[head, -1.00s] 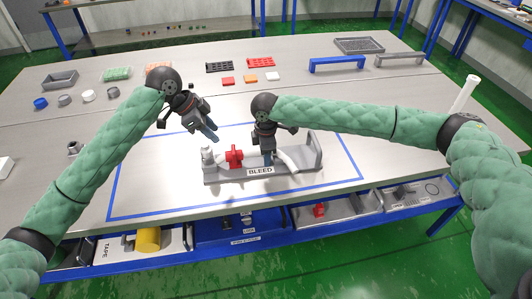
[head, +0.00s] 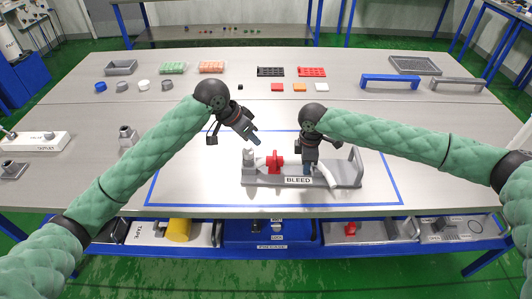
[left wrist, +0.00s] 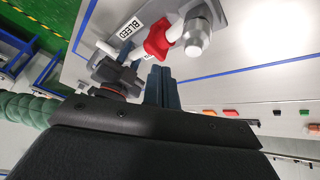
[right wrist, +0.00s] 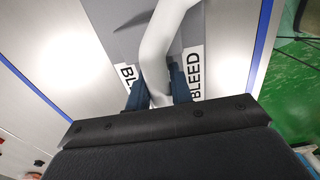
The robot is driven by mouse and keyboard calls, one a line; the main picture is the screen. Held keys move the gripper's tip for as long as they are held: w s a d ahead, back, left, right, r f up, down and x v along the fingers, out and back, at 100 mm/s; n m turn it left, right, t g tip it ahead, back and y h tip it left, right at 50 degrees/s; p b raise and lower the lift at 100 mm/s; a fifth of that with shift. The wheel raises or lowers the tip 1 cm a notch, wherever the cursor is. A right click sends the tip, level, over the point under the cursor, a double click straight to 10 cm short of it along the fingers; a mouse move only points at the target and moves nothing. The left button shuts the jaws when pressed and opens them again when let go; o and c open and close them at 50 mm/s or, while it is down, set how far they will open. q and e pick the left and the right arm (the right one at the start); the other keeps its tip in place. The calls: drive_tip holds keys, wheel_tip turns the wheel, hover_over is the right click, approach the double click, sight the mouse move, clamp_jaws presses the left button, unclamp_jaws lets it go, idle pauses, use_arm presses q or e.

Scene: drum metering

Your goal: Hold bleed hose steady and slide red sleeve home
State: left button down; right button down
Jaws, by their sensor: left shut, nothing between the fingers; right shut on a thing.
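The grey fixture labelled BLEED (head: 258,181) stands inside the blue outline. The white bleed hose (head: 325,174) runs along it; the right wrist view shows the hose (right wrist: 158,45) bending. The red sleeve (head: 275,162) sits around the hose near the fixture's left end; the left wrist view shows the sleeve (left wrist: 158,40) beside a metal fitting (left wrist: 198,36), with white hose between them. My right gripper (head: 308,168) is shut on the hose, right of the sleeve. My left gripper (head: 256,142) is shut and empty, above and behind the sleeve, apart from it.
Small caps, coloured blocks, trays and a blue handle (head: 390,80) stand along the back of the table. A metal fitting (head: 127,137) and a white labelled block (head: 38,141) are at left. Bare table surrounds the fixture.

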sight(265, 161)
use_arm(q)
drive_tip(key=d+f+n, duration=0.1)
drive_tip(key=f+n, duration=0.1)
drive_tip(key=n, duration=0.1)
drive_tip(key=w+d+f+n+t, duration=0.1)
drive_tip(key=f+n, duration=0.2)
drive_tip(key=d+f+n+t, duration=0.1)
drive_tip(key=f+n, duration=0.1)
drive_tip(key=n, duration=0.1)
drive_tip(key=shift+w+d+f, duration=0.15)
drive_tip(key=shift+f, duration=0.05)
idle(0.6)
